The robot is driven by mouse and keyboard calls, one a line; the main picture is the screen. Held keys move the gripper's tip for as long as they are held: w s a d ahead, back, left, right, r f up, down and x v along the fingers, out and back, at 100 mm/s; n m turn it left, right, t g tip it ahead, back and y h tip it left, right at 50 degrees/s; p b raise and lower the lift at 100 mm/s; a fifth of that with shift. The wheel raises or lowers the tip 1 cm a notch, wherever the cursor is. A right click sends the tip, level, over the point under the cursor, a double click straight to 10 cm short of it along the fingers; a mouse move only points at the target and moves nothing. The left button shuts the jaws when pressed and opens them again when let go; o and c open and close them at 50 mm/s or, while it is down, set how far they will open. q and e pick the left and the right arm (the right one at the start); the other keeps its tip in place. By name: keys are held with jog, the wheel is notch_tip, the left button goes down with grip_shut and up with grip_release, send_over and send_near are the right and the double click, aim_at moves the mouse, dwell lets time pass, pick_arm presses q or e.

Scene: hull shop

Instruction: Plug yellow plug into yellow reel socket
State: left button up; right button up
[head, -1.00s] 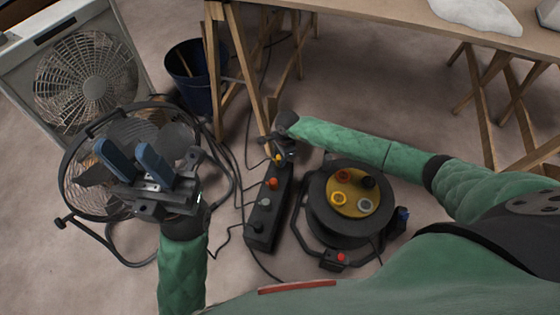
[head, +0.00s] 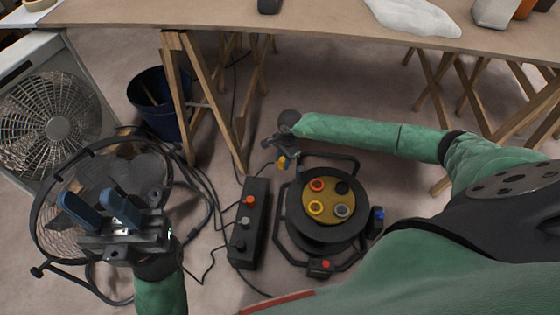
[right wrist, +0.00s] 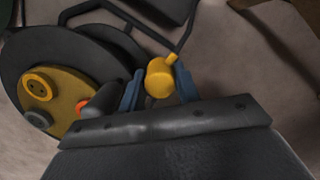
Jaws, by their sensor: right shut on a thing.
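My right gripper (head: 283,157) is shut on the yellow plug (head: 281,162), above the floor between the black power strip (head: 250,215) and the cable reel (head: 283,225). In the right wrist view the yellow plug (right wrist: 159,80) sits between the blue fingers (right wrist: 158,90). The reel's yellow disc carries red, black, yellow and grey sockets. The yellow reel socket (head: 316,208) is at the disc's lower left in the head view; it also shows at left in the right wrist view (right wrist: 38,86), apart from the plug. My left gripper (head: 101,207) is open and empty above the round fan.
An orange plug (head: 249,201) and a grey one (head: 243,221) stand in the power strip. A round fan (head: 60,235), box fan (head: 55,125) and dark bucket (head: 155,105) are at left. A trestle table (head: 300,28) spans the back. Loose cables cross the floor.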

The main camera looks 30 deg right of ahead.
jog(key=a+r+n, duration=0.3)
jog(key=r+n, duration=0.2)
jog(key=r, duration=0.8)
jog(key=a+r+n+g+h, duration=0.1)
jog(key=a+r+n, duration=0.3)
jog(key=r, duration=0.9)
jog(key=a+r+n, duration=0.3)
jog(key=r+n, duration=0.3)
jog(key=r, duration=0.7)
jog(key=shift+s+a+n+h, duration=0.2)
jog(key=shift+s+n+h, duration=0.1)
jog(key=shift+n+h, duration=0.1)
